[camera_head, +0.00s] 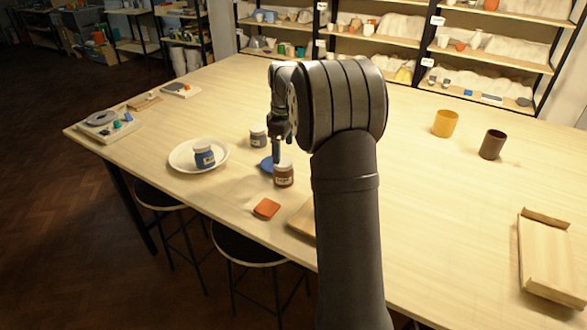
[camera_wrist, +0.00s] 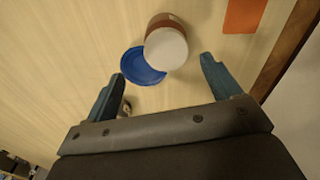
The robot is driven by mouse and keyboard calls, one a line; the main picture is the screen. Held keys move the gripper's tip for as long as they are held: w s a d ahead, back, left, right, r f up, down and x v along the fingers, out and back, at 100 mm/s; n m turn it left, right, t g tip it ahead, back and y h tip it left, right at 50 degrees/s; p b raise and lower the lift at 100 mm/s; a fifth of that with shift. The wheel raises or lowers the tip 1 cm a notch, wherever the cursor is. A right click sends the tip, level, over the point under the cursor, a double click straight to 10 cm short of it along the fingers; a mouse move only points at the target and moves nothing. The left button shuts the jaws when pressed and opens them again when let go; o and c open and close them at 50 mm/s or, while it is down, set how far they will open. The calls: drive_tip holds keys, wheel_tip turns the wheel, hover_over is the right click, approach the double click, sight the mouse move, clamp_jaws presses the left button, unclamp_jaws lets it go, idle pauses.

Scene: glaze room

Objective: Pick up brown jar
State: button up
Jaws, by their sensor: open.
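The brown jar (camera_head: 284,176) has a pale lid and a label and stands upright on the table. It also shows in the wrist view (camera_wrist: 166,46), seen from above, beyond the fingertips and between their lines. My gripper (camera_wrist: 162,70) is open and empty, with one blue finger on each side and the jar ahead of the gap. In the head view my gripper (camera_head: 277,158) points down just behind the jar and hides part of what is there. I cannot tell its exact height above the table.
A blue disc (camera_wrist: 138,68) lies beside the jar. A blue jar (camera_head: 204,157) stands on a white plate (camera_head: 180,160); another jar (camera_head: 258,138) stands behind. An orange tile (camera_head: 266,209) lies in front. A yellow cup (camera_head: 445,124) and dark cup (camera_head: 492,145) stand right.

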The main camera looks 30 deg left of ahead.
sight(287, 162)
drive_tip(key=s+d+r+m+t+y, duration=0.1)
drive_tip(key=s+d+r+m+y, duration=0.1)
drive_tip(key=d+r+m, duration=0.5)
drive_tip(key=x, duration=0.3)
drive_tip(key=a+x, duration=0.1)
drive_tip(key=x, duration=0.3)
drive_tip(key=a+x, duration=0.1)
drive_tip(key=x, duration=0.3)
drive_tip(key=shift+w+a+r, duration=0.15)
drive_tip(key=shift+s+a+x, duration=0.15)
drive_tip(key=shift+x, duration=1.2)
drive_tip(key=shift+s+a+x, duration=0.15)
drive_tip(key=shift+x, duration=1.25)
drive_tip(key=shift+r, duration=0.1)
drive_tip(key=shift+c, duration=0.4)
